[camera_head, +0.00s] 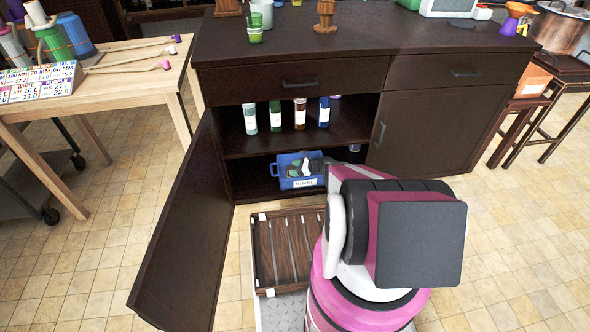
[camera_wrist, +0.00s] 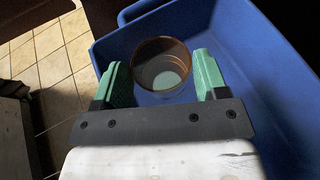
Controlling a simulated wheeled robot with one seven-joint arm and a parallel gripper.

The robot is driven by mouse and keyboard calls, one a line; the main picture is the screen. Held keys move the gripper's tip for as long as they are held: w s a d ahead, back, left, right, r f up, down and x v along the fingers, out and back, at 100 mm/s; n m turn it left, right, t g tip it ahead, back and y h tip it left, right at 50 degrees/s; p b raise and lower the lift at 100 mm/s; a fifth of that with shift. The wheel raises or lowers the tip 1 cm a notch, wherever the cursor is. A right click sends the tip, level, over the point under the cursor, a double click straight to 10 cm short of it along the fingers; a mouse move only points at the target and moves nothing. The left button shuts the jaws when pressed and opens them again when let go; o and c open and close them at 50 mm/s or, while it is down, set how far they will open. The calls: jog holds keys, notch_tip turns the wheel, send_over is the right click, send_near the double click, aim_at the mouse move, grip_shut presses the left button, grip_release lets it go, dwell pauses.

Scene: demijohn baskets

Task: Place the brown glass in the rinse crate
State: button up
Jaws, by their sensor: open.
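The brown glass (camera_wrist: 166,50) shows in the wrist view as a round brown rim seen from above, inside the blue rinse crate (camera_wrist: 245,45). My gripper (camera_wrist: 158,72) has its two green fingers spread on either side of the glass, with small gaps visible. In the head view the crate (camera_head: 283,180), labelled RINSE, sits on the low shelf of the open cabinet. My gripper (camera_head: 303,168) is at the crate there. The glass cannot be made out in the head view. Its base and contact with the crate floor are hard to tell.
The open cabinet door (camera_head: 178,235) stands to the left of the crate. Several bottles (camera_head: 275,115) stand on the shelf above. A wooden slatted tray (camera_head: 285,250) lies in front of the cabinet. A table (camera_head: 110,90) stands at the left.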

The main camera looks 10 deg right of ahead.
jog(key=v, duration=1.2)
jog(key=shift+r, duration=0.1)
